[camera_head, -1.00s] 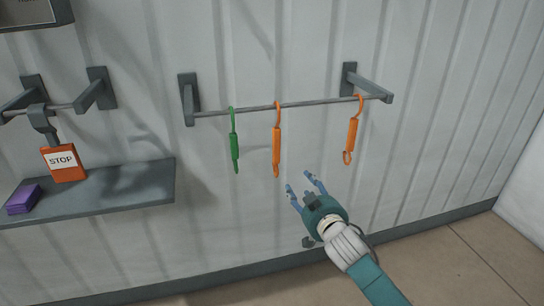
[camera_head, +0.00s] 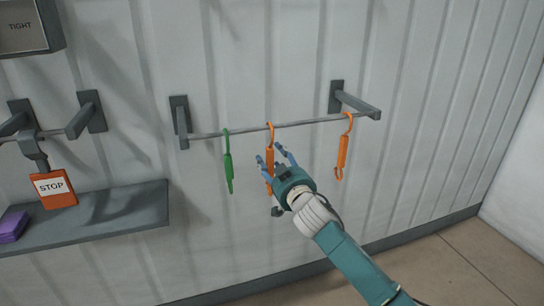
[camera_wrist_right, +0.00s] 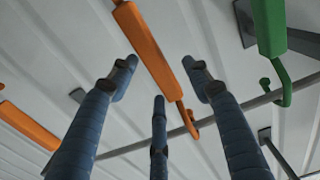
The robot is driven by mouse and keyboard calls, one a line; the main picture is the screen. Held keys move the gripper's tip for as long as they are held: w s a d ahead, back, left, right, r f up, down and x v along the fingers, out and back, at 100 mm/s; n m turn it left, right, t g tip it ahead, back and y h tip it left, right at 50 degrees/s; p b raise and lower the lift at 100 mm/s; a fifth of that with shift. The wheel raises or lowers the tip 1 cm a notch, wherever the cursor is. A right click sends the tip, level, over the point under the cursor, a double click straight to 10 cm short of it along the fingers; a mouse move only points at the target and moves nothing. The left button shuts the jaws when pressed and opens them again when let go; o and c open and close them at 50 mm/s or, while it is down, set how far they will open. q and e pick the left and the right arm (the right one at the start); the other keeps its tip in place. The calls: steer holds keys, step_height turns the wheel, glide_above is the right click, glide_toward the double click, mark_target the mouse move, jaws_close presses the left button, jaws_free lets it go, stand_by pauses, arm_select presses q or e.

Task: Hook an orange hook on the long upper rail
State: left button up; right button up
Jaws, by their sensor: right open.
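A long grey rail (camera_head: 315,121) on the wall bears a green hook (camera_head: 228,168) at left, a middle orange hook (camera_head: 270,135) and a right orange hook (camera_head: 343,152). My right gripper (camera_head: 269,155) is open at the middle orange hook, hiding its lower part. In the right wrist view this orange hook (camera_wrist_right: 150,45) lies between the spread fingertips (camera_wrist_right: 160,78); I cannot tell if they touch it. The green hook (camera_wrist_right: 270,30) is at right there, the other orange hook (camera_wrist_right: 28,124) at left. My left gripper is not in view.
A short rail (camera_head: 58,133) at left bears a hanger with an orange STOP sign (camera_head: 54,188). Below is a grey shelf (camera_head: 110,215) with a purple block (camera_head: 12,226). A box marked TIGHT (camera_head: 22,28) is at upper left. The wall right of the long rail is clear.

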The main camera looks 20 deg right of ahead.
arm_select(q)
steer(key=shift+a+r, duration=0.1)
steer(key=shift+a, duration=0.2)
arm_select(e)
steer(key=shift+w, duration=0.7)
jaws_close()
steer(key=shift+r, duration=0.1)
